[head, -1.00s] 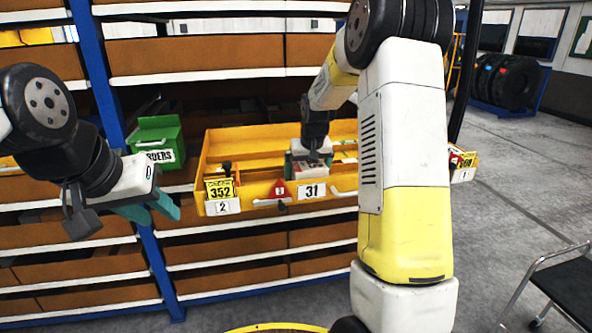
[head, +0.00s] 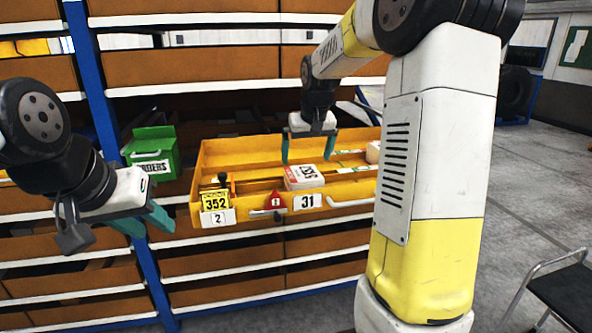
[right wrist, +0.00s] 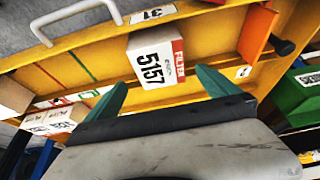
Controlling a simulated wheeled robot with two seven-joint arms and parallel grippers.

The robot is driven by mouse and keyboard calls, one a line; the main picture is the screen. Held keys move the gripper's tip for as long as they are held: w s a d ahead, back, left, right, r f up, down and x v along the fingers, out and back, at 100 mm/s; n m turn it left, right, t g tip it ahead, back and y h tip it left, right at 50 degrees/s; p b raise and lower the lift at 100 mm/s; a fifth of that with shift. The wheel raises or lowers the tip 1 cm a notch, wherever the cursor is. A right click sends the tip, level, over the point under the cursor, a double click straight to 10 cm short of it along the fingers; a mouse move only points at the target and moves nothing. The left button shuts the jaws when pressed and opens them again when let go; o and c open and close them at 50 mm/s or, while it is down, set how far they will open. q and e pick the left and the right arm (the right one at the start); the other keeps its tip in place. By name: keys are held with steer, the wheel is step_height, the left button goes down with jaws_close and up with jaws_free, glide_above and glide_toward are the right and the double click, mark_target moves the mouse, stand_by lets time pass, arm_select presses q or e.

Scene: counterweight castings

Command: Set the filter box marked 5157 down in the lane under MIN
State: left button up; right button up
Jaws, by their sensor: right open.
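The filter box (head: 304,177), white with a red end, sits in the yellow drawer (head: 245,187) behind the front plate marked 31. In the right wrist view the box (right wrist: 157,62) reads 5157 and FILTER. My right gripper (head: 312,158) is open and empty, above and behind the box; in the right wrist view its teal fingertips (right wrist: 158,77) are apart, with the box beyond them. Small red and green marked cards (right wrist: 76,98) lie on the drawer to one side; I cannot read MIN on any. My left gripper (head: 147,228) is open and empty, left of the drawer.
A green bin (head: 153,153) stands left of the drawer. White boxes (right wrist: 50,120) lie at the drawer's other end.

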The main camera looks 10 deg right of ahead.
steer(key=s+a+r+y, duration=0.1)
steer(key=s+a, duration=0.1)
steer(key=s, duration=1.2)
steer(key=s+a+r+t+y, duration=0.1)
steer(key=s+a, duration=0.1)
steer(key=s, duration=1.3)
steer(key=shift+s+a+r+t, duration=0.2)
steer(key=shift+a+r+t, duration=0.1)
steer(key=shift+a, duration=0.1)
